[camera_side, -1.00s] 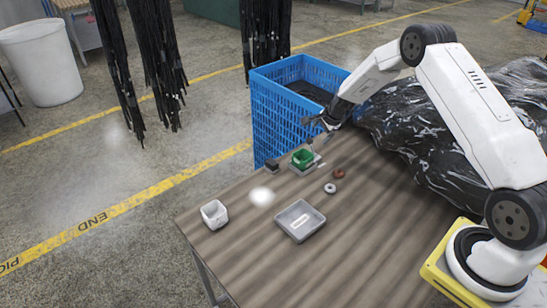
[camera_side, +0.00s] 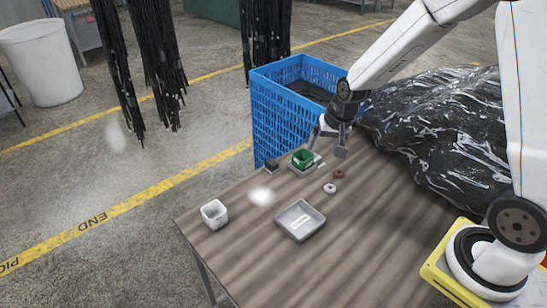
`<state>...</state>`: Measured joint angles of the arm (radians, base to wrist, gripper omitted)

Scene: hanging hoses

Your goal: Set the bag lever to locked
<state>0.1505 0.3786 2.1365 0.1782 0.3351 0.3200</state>
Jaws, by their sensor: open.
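I cannot clearly make out a lever or its setting. A small green block-like part (camera_side: 303,157) sits on a pale grey base at the table's far edge, with a thin light piece at its right side that may be a handle.
A tall blue crate (camera_side: 272,128) stands behind the table. On the wooden table (camera_side: 372,225) are a grey tray (camera_side: 300,220), a white cup (camera_side: 214,213), a white ring (camera_side: 330,188), a brown ring (camera_side: 339,174) and a dark block (camera_side: 271,166). Black hoses (camera_side: 155,60) hang behind.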

